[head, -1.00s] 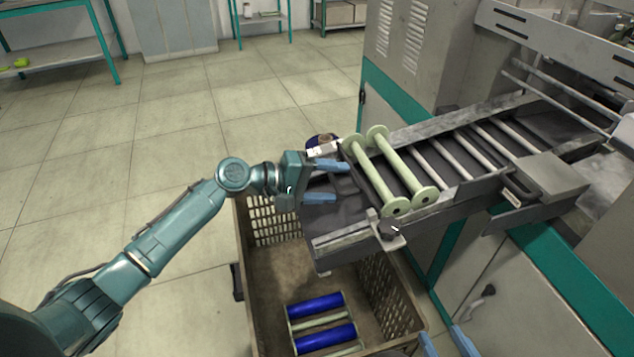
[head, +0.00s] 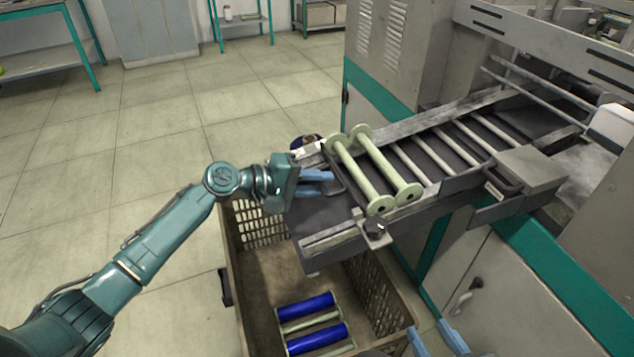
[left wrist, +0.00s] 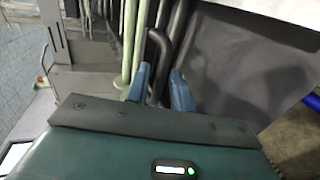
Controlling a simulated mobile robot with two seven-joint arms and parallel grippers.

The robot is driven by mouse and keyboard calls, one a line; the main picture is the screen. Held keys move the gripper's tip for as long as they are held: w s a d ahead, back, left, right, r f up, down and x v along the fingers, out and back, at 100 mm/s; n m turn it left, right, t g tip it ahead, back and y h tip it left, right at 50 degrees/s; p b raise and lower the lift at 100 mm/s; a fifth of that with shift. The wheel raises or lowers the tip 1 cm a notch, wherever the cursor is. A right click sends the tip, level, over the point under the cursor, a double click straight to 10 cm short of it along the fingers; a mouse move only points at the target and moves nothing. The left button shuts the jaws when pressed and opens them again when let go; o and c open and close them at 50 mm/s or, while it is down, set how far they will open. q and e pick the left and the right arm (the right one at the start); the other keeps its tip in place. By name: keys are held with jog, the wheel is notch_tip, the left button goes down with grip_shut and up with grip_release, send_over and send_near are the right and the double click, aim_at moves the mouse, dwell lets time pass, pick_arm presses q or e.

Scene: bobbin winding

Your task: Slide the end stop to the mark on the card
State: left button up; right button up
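The end stop (head: 376,231) spans the lower end of the sloping chute, with a dark knob on its near side. Its dark looped handle (left wrist: 159,45) stands between my left fingertips in the left wrist view. My left gripper (head: 314,181) is closed in around this handle; contact on both sides is hard to see. Two pale green bobbins (head: 376,170) lie side by side across the chute, just uphill of the stop. My right gripper (head: 435,339) is open and empty at the bottom edge.
A brown crate (head: 234,288) stands below the chute's end, holding blue-wound and pale bobbins (head: 305,307). A round dark item and a white piece (head: 308,147) sit by the far rail. The machine (head: 392,55) rises behind; the floor at left is clear.

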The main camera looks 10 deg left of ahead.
pick_arm(q)
grip_shut()
jog(key=shift+s+a+f, duration=0.2)
jog(key=shift+s+a, duration=0.2)
jog(key=shift+a, duration=0.25)
jog(key=shift+s+a+f, duration=0.15)
jog(key=shift+s+a, duration=0.2)
jog(key=shift+a, duration=0.35)
jog(key=shift+s+a+f, duration=0.2)
jog(key=shift+s+a, duration=0.2)
jog(key=shift+a, duration=0.25)
jog(key=s+a+f+b, duration=0.1)
jog(key=s+a, duration=0.2)
jog(key=a, duration=0.3)
jog(key=shift+s+a+f+b, duration=0.2)
jog(key=shift+s+b, duration=0.05)
jog(key=shift+b, duration=0.15)
grip_release()
jog(key=o, duration=0.9)
jog(key=shift+r, duration=0.1)
